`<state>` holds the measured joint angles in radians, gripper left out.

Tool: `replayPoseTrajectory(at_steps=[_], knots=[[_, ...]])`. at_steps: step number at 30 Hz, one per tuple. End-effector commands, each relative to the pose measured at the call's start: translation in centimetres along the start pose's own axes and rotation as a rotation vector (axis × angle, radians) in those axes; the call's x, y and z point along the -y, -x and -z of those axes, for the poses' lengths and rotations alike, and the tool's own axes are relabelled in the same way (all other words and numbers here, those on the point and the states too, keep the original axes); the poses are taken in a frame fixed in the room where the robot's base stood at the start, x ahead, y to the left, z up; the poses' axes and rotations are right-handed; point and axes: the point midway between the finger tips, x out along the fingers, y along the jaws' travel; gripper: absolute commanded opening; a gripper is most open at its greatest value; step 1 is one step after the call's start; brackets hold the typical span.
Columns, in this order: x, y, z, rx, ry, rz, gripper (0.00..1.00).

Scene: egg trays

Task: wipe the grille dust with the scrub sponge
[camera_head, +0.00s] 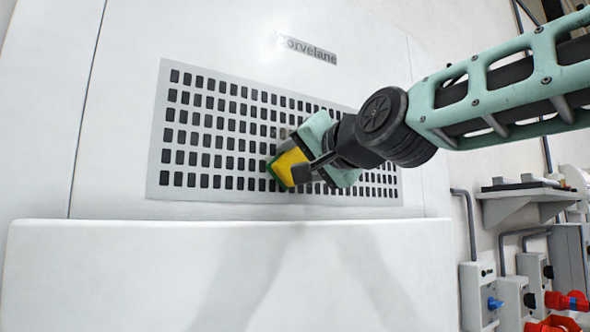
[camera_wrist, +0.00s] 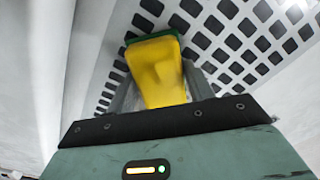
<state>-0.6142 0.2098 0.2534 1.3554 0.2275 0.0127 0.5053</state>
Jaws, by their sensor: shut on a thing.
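The scrub sponge (camera_head: 289,167) is yellow with a green side. My gripper (camera_head: 305,171) is shut on it and holds it at the lower middle of the grille (camera_head: 300,111). The green side faces the grille and looks to be at or very near its surface. In the wrist view the sponge (camera_wrist: 160,75) sits tilted between the fingers of my gripper (camera_wrist: 160,92), with the slotted grille (camera_wrist: 205,12) behind it. A faint greyish patch of dust (camera_head: 282,132) seems to show just above the sponge; the rest of any dust is hidden or too faint to tell.
A white ledge (camera_head: 230,226) juts out below the grille. A nameplate (camera_head: 307,48) is on the panel above. At the right are a wall shelf (camera_head: 525,192), grey boxes (camera_head: 513,290) and pipes. The panel left of the grille is clear.

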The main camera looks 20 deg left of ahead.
Motion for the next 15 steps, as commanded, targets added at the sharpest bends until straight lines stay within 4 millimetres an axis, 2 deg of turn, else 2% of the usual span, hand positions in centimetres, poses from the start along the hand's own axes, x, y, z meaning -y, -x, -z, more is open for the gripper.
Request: replayPoseTrajectory(at_steps=[1,6,15], knots=[[-0.7,-0.1,0.0,-0.004,0.0,-0.001,0.34],[-1.5,-0.1,0.8,-0.004,0.0,-0.001,0.34],[-2.2,-0.2,1.9,-0.002,0.0,-0.001,0.34]])
